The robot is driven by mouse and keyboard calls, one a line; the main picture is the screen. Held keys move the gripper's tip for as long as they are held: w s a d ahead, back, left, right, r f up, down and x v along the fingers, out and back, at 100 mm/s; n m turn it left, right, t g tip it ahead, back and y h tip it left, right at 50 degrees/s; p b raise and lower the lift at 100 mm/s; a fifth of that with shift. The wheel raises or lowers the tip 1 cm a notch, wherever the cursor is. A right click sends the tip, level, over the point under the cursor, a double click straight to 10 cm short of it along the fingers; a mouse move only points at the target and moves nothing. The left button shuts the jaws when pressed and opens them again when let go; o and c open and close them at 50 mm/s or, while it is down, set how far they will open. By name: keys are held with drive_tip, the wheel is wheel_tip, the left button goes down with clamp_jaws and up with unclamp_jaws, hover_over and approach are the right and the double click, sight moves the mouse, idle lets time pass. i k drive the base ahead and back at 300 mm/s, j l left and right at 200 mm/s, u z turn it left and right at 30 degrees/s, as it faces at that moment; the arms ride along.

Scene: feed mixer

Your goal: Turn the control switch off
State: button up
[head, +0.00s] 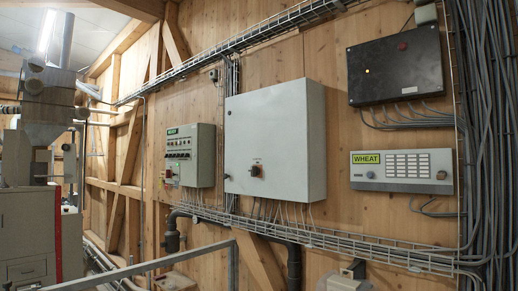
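A large light grey cabinet (290,135) hangs on the wooden wall in the middle of the head view. A dark rotary switch (256,170) sits low on its front, with a small label above it that is too small to read. The switch's exact position is hard to tell. A smaller grey control panel (195,150) with rows of small controls and a red one hangs to the left. I cannot tell from labels which switch is called the control switch. My gripper does not show in this view.
A black box (396,67) with a lit orange lamp and a grey panel labelled WHEAT (402,170) hang at right. A wire cable tray (330,242) runs below the cabinet. A metal rail (140,268) crosses the lower left. Machinery (40,130) stands at far left.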

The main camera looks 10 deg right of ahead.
sight(255, 171)
drive_tip(key=i+j, duration=0.1)
drive_tip(key=i, duration=0.35)
drive_tip(key=i+j+u, duration=0.1)
drive_tip(key=i, duration=0.35)
